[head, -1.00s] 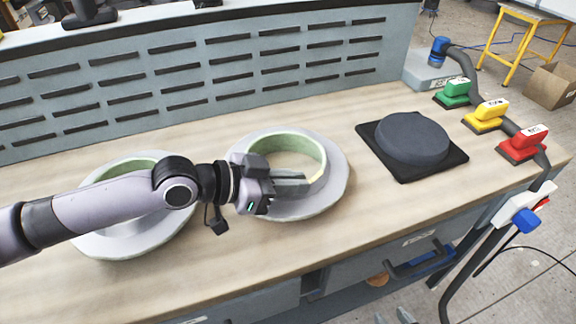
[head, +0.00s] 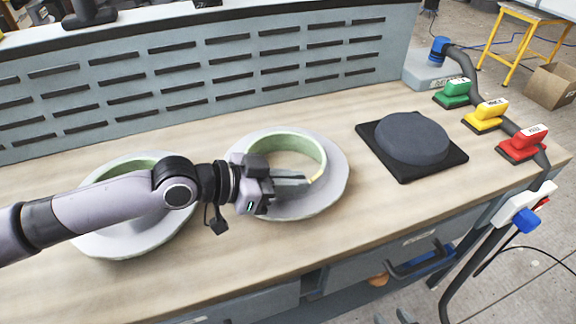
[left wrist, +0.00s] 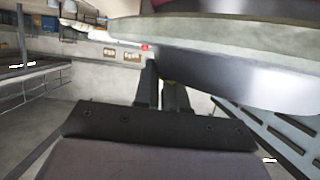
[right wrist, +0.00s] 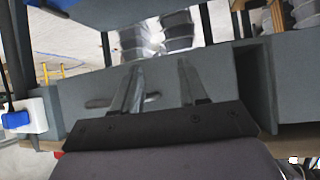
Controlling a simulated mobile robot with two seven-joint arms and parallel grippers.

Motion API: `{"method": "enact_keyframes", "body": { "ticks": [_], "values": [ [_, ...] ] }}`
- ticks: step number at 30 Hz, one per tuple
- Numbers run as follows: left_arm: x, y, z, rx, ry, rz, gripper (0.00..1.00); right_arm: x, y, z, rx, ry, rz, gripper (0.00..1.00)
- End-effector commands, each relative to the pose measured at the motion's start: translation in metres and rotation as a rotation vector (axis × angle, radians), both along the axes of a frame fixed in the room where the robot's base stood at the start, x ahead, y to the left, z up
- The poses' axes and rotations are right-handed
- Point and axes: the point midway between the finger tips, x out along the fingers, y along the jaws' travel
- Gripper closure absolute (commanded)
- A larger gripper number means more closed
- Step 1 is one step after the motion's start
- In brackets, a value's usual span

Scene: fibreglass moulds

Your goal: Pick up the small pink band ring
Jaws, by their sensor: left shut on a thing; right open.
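No clearly pink ring shows; the nearest match is the smaller right-hand ring mould (head: 335,185), with a pale lilac-grey flange and a green inner wall, lying flat on the bench. My left gripper (head: 310,181) reaches across its near left side, shut on its rim, where a yellowish patch shows. In the left wrist view the fingers (left wrist: 163,80) are close together, with the pale mould (left wrist: 225,75) above right. The exact contact is hidden. My right gripper (right wrist: 160,72) is open and empty before the grey bench front; its fingertips show at the bottom of the head view (head: 393,317).
A larger ring mould (head: 110,243) lies left, partly under my left arm. A dark round block on a black square plate (head: 402,171) stands right. A slotted panel (head: 200,75) closes the back.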

Motion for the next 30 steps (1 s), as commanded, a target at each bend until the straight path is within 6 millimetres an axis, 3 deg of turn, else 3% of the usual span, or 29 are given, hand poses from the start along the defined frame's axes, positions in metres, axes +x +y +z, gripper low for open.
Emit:
{"method": "enact_keyframes", "body": {
  "ticks": [1, 2, 11, 16, 20, 30],
  "values": [
    [-0.001, 0.005, -0.014, 0.027, 0.019, 0.004, 1.0, 0.0, 0.0, -0.001, 0.0, 0.0, 0.0, 0.57],
    [-0.001, 0.005, -0.014, 0.027, 0.019, 0.004, 1.0, 0.0, 0.0, -0.001, 0.0, 0.0, 0.0, 0.57],
    [-0.001, 0.005, -0.009, 0.023, 0.014, 0.004, 1.0, 0.0, 0.0, -0.001, 0.0, 0.001, 0.0, 0.57],
    [0.0, 0.004, 0.005, 0.021, 0.011, 0.003, 1.0, 0.0, 0.0, 0.0, 0.0, 0.001, 0.0, 0.57],
    [0.0, 0.003, 0.032, 0.015, 0.005, 0.002, 1.0, 0.0, 0.0, 0.0, 0.0, 0.001, 0.0, 0.57],
    [-0.001, 0.001, 0.131, 0.007, -0.001, -0.001, 1.0, 0.0, 0.0, 0.0, 0.0, 0.001, 0.0, 0.57]
  ]
}}
